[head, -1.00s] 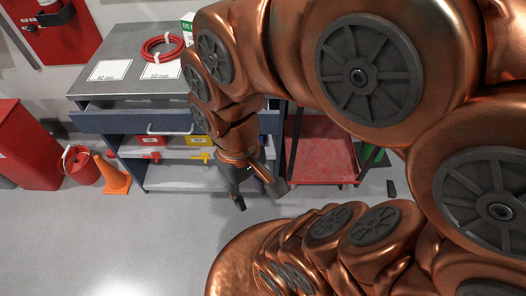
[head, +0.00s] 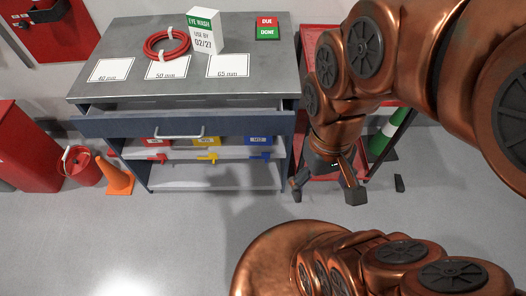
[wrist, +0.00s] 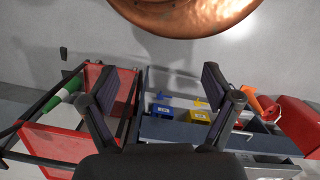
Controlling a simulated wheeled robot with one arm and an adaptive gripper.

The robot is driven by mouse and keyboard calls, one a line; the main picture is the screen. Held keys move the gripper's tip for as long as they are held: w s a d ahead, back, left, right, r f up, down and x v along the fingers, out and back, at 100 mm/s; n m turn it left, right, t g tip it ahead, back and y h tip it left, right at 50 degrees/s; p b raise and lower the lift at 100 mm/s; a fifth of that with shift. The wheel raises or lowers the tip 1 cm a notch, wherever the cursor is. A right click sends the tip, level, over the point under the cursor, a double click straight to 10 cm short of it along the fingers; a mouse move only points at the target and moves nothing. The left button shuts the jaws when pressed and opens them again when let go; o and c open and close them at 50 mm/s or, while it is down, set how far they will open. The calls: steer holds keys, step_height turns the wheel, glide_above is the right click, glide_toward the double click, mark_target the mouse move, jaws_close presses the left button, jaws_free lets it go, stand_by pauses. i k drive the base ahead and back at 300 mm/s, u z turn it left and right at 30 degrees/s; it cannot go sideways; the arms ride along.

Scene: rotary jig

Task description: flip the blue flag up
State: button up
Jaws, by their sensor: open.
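The blue flag (head: 259,156) is a small blue piece at the front edge of the bench's middle shelf, below a blue labelled box (head: 258,140). It lies sideways beside a yellow flag (head: 207,157) and a red flag (head: 153,157). In the wrist view the blue flag (wrist: 162,95) shows between the fingers, farther off. My gripper (head: 326,192) is open and empty, pointing down to the right of the blue flag and apart from it. Its two spread fingers also show in the wrist view (wrist: 157,80).
The grey bench (head: 120,45) has a drawer (head: 110,124) pulled partly out above the flags. A red cart (head: 318,178) stands close behind my gripper. An orange cone (head: 118,177) and red bucket (head: 80,165) stand at left. The floor in front is clear.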

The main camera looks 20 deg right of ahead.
mark_target(264, 156)
steer(key=u, duration=2.4)
steer(key=k, duration=0.95)
